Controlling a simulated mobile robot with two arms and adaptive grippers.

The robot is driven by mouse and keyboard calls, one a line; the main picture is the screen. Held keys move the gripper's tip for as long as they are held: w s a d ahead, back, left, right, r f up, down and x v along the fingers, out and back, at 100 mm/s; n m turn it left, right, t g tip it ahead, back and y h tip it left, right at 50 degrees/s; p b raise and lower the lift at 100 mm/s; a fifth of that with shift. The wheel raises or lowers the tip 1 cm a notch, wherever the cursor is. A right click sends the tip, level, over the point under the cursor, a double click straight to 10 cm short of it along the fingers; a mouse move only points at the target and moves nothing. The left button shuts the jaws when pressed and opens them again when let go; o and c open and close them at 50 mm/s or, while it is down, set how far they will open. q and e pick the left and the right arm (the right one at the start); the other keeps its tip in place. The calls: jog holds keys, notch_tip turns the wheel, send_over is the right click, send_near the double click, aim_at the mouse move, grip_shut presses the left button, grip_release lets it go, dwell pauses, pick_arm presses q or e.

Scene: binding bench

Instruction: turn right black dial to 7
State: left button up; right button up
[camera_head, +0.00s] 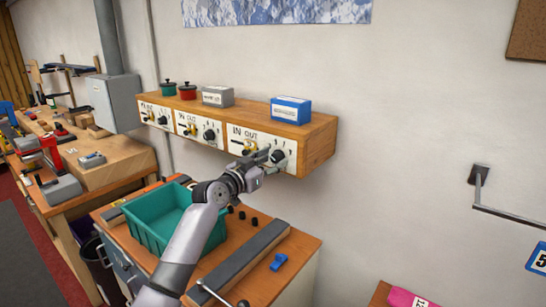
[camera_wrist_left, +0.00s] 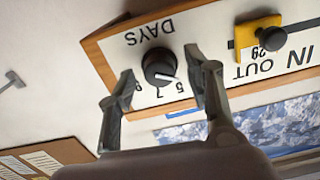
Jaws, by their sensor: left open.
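The right black dial (camera_wrist_left: 158,66) sits on a white panel marked DAYS (camera_wrist_left: 215,25), upside down in the left wrist view. Its white pointer aims near the 5, with the 7 and a 9 further along the scale. My left gripper (camera_wrist_left: 160,62) is open, with one finger on each side of the dial; I cannot tell whether they touch it. In the head view my left gripper (camera_head: 266,160) is at the right-hand panel (camera_head: 245,132) of the wooden shelf box, and the dial (camera_head: 277,156) is partly hidden behind it. My right gripper is out of view.
A yellow slider with a black knob (camera_wrist_left: 271,38) is beside the dial. A blue box (camera_head: 290,110) and a grey box (camera_head: 217,96) stand on the wooden shelf (camera_head: 318,142). A teal bin (camera_head: 150,243) stands on the bench below. A metal wall rail (camera_head: 508,216) is at right.

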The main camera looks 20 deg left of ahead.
pick_arm(q)
jog(key=shift+w+d, duration=0.15)
jog(key=shift+w, duration=0.2)
jog(key=shift+c, duration=0.4)
grip_shut()
